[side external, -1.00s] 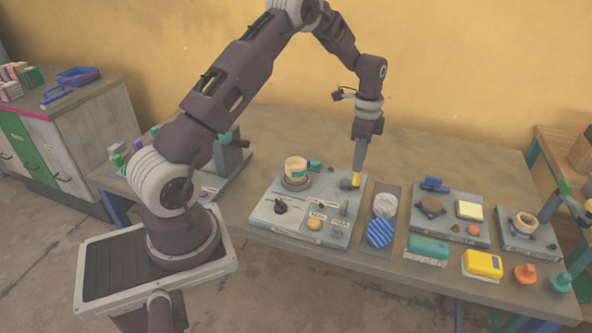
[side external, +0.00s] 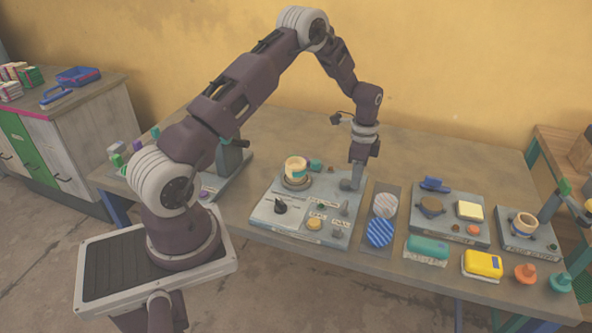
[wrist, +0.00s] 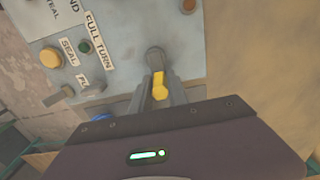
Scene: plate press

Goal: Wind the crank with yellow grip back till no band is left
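The crank's yellow grip (wrist: 159,86) shows in the wrist view between my gripper's two grey fingers, which press close on both sides of it. The crank's grey hub (wrist: 155,57) lies just beyond the fingertips. In the side view my gripper (side external: 354,181) points down at the right edge of the grey press panel (side external: 270,224), and the yellow grip is hidden there. A cream cup-shaped part (side external: 295,166) with a teal patch stands on the panel's back left. I cannot tell how much band shows.
The panel carries a black knob (side external: 281,206), a yellow button (side external: 314,224) and a small lever (side external: 344,208). Right of it lies a tray with a white disc and a blue striped disc (side external: 380,233). The table behind the panel is mostly clear.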

